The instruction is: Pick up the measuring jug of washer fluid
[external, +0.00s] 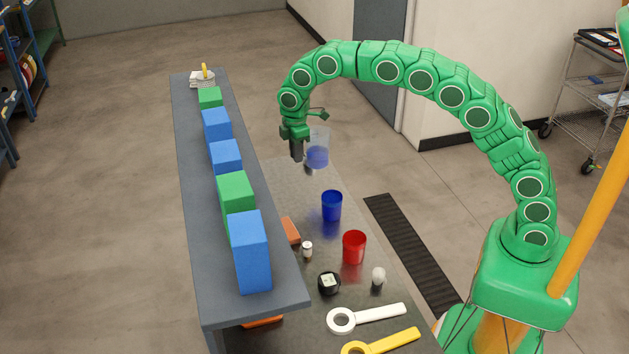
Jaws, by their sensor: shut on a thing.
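The measuring jug (317,151) is clear, with blue washer fluid in its lower part. It is upright at the far end of the dark metal table (290,185). My gripper (297,150) is at the jug's left side and shut on it; the fingers hide part of its left edge. The jug looks to be slightly above the table, but I cannot tell the gap for sure.
A blue cup (331,205) and a red cup (354,247) stand nearer on the table. A small white jar (307,249), a black round item (329,283), and white (368,318) and yellow (385,342) ring-ended tools lie nearer. A raised grey shelf (190,120) with several blocks runs along the left.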

